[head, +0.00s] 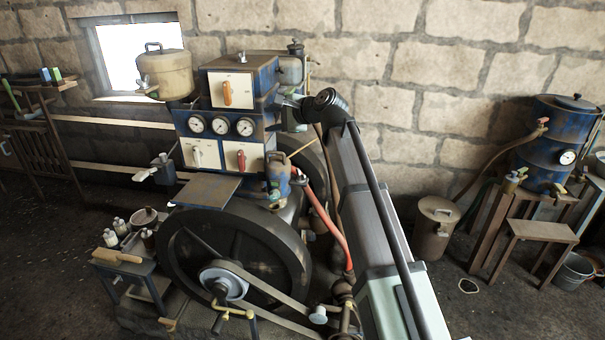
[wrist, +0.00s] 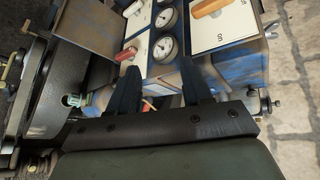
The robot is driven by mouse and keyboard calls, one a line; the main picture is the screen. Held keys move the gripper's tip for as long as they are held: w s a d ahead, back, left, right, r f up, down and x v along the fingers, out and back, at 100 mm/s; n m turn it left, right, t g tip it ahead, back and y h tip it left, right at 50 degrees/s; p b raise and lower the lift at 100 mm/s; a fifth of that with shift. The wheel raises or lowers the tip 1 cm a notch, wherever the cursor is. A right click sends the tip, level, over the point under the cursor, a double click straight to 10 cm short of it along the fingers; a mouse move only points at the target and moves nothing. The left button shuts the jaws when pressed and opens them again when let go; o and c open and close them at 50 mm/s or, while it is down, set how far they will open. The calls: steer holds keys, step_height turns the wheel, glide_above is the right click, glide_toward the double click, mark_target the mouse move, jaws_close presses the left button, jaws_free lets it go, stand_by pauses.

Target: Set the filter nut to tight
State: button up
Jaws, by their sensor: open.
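A small blue filter-like body (head: 279,172) hangs at the lower right of the engine's blue cabinet in the head view, above the flywheel. It seems to be the blue part at the left in the wrist view (wrist: 98,101), partly behind a finger. I cannot make out the filter nut or its setting for certain. My gripper (head: 281,104) is beside the cabinet's right side, above and apart from the blue body. In the wrist view my gripper (wrist: 160,80) has its two dark fingers apart, with nothing held between them.
The cabinet carries gauges (head: 221,126), an orange lever (head: 227,93), a red lever (head: 241,159) and a white lever (head: 196,157). A red hose (head: 328,228) runs down on the right. The large flywheel (head: 290,247) and belt lie below. A blue drum (head: 552,145) stands far right.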

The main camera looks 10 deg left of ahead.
mark_target(301, 176)
steer(key=w+d+f+n+g+h, duration=0.25)
steer(key=d+f+n+h, duration=0.6)
steer(key=n, duration=0.45)
steer(key=w+f+n, duration=0.1)
steer(key=f, duration=0.3)
steer(key=w+a+f+n, duration=0.1)
steer(key=f+n, duration=0.1)
steer(key=f, duration=0.2)
steer(key=w+f+n+h, duration=0.1)
steer(key=f, duration=0.3)
steer(key=shift+w+a+n, duration=0.15)
steer(key=shift+w+n, duration=0.05)
steer(key=shift+n, duration=0.1)
steer(key=shift+c, duration=0.3)
jaws_close()
